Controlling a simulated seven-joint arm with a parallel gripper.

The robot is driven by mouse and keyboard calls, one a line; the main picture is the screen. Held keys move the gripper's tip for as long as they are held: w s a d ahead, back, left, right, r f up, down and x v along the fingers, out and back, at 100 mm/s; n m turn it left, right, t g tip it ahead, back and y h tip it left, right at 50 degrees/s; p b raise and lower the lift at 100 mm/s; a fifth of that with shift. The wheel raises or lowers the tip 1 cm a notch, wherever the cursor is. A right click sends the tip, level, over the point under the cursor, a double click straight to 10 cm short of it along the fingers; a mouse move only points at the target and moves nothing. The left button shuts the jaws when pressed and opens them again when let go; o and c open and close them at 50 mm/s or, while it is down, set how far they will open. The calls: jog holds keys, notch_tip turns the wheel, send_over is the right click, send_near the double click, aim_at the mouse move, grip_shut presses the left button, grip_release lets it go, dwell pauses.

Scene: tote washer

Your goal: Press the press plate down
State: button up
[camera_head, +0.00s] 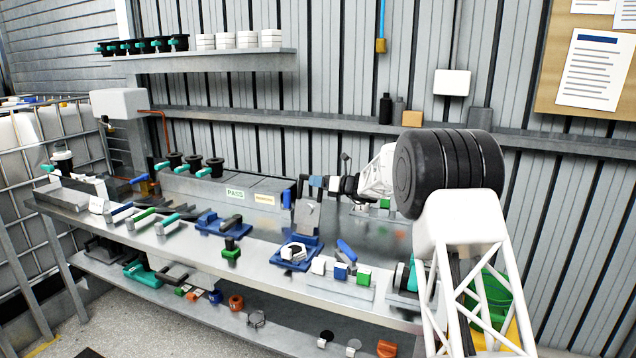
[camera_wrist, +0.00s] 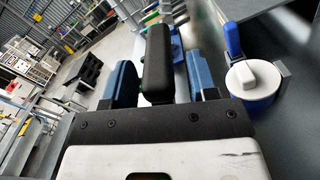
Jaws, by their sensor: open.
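A grey plate (camera_head: 307,216) stands tilted over a blue base (camera_head: 312,242) on the steel bench; it may be the press plate, but I cannot tell for sure. A white hexagonal ring (camera_head: 293,251) sits on that base. My gripper (camera_head: 312,183) is just above the grey plate and points left. In the wrist view its two blue fingers are apart (camera_wrist: 164,82), with a black bar (camera_wrist: 158,62) lying between them. There is a gap on either side of the bar. What lies under the bar is mostly hidden.
A white knob in a blue-rimmed cup (camera_wrist: 254,80), with a blue lever (camera_wrist: 232,38), is close right of my fingers in the wrist view. A second blue fixture (camera_head: 208,224) is left along the bench (camera_head: 265,262). A grey box marked PASS (camera_head: 232,186) stands behind.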

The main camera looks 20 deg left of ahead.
grip_shut()
dwell(0.4)
jog(key=shift+s+r, duration=0.1)
jog(key=shift+s+r+n, duration=0.2)
jog(key=shift+s+n, duration=0.15)
jog(key=shift+s, duration=0.2)
jog(key=shift+s+r+n, duration=0.15)
jog(key=shift+s+n, duration=0.2)
jog(key=shift+s, duration=0.2)
jog(key=s+f+n, duration=0.4)
jog(key=s+n, duration=0.2)
jog(key=s, duration=0.4)
jog(key=s+f+n, duration=0.4)
jog(key=s+n, duration=0.2)
jog(key=s, duration=0.4)
jog(key=shift+s+f+n, duration=0.4)
